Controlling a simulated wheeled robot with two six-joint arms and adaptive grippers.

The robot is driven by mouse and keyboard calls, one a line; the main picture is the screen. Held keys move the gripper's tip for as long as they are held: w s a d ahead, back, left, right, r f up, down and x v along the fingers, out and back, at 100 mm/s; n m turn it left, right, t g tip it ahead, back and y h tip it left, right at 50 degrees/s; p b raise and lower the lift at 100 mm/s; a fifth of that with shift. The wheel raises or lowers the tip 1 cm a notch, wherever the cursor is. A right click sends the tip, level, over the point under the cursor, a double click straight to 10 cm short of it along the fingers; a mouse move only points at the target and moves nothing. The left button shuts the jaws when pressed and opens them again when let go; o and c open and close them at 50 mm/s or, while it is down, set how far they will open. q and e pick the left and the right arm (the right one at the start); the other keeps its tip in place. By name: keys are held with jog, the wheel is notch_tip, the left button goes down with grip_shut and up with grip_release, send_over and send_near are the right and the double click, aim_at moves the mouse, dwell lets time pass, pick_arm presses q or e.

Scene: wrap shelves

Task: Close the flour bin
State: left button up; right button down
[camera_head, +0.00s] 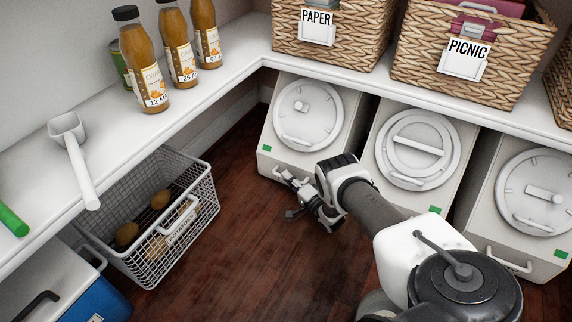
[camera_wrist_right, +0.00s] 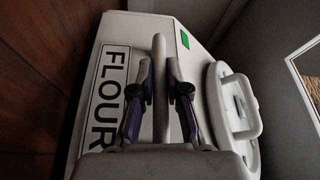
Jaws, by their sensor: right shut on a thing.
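The flour bin (camera_head: 267,160) is the pale leftmost bin under the back shelf, with a round lid (camera_head: 308,115) and a green sticker. Its black-framed FLOUR label (camera_wrist_right: 110,92) shows sideways in the right wrist view. My right gripper (camera_head: 290,187) is low at the bin's front, its fingers (camera_wrist_right: 160,75) shut on the bin's pale front handle (camera_wrist_right: 160,120). The lid sits in place on the bin's top. The arm hides part of the front in the head view. My left gripper is not in view.
Two similar bins, a middle one (camera_head: 440,195) and a right one (camera_head: 480,222), stand to the right. A wire potato basket (camera_head: 135,262) juts out at left. Bottles (camera_head: 140,65) and a scoop (camera_head: 75,160) are on the left shelf. The wooden floor (camera_head: 225,255) between is clear.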

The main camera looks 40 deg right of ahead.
jog(key=shift+w+d+r, duration=0.1)
jog(key=shift+d, duration=0.15)
jog(key=c, duration=1.2)
grip_release()
jog(key=s, duration=0.8)
jog(key=s+f, duration=0.1)
jog(key=s, duration=0.3)
